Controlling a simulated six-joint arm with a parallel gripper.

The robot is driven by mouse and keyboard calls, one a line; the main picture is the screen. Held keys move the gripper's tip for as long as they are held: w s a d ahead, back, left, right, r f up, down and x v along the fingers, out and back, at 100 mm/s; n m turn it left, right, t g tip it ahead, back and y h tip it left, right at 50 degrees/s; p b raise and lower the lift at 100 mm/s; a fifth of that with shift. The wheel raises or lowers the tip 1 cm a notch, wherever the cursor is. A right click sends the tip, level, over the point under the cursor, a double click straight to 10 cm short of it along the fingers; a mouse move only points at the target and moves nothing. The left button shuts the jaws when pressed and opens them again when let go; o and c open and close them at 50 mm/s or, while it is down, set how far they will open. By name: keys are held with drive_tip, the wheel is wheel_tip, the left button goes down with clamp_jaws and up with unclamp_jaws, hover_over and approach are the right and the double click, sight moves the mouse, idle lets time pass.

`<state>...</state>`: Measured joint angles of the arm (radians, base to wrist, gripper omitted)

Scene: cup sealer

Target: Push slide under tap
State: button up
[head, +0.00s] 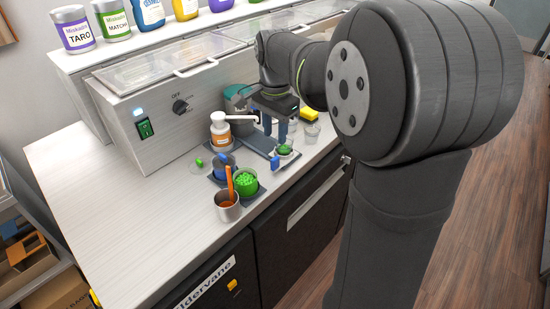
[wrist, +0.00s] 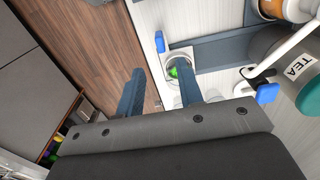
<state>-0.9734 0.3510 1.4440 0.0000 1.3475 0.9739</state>
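The slide (wrist: 208,48) is a dark blue-grey track on the counter with a blue knob (wrist: 160,42) at its outer end. In the head view the slide (head: 259,145) has the blue knob (head: 275,162) at its front. A clear cup with green contents (wrist: 174,72) sits at the slide's outer end, partly hidden by a finger; it also shows in the head view (head: 285,150). The tap (wrist: 262,76) is on the tea dispenser (wrist: 296,72), apart from the cup. My gripper (wrist: 160,88) is open and empty, one finger beside the cup; contact is unclear. It shows in the head view (head: 276,130).
A pump bottle (head: 220,133), a cup of green balls (head: 245,183) and a metal cup with an orange utensil (head: 228,207) stand left of the slide. A yellow sponge (head: 309,113) and clear cups (head: 312,131) are at right. The counter's front edge is close.

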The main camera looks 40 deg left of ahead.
sight(275, 158)
wheel_tip(275, 158, down, 10)
drive_tip(key=shift+r, duration=0.15)
drive_tip(key=shift+c, duration=0.4)
clamp_jaws()
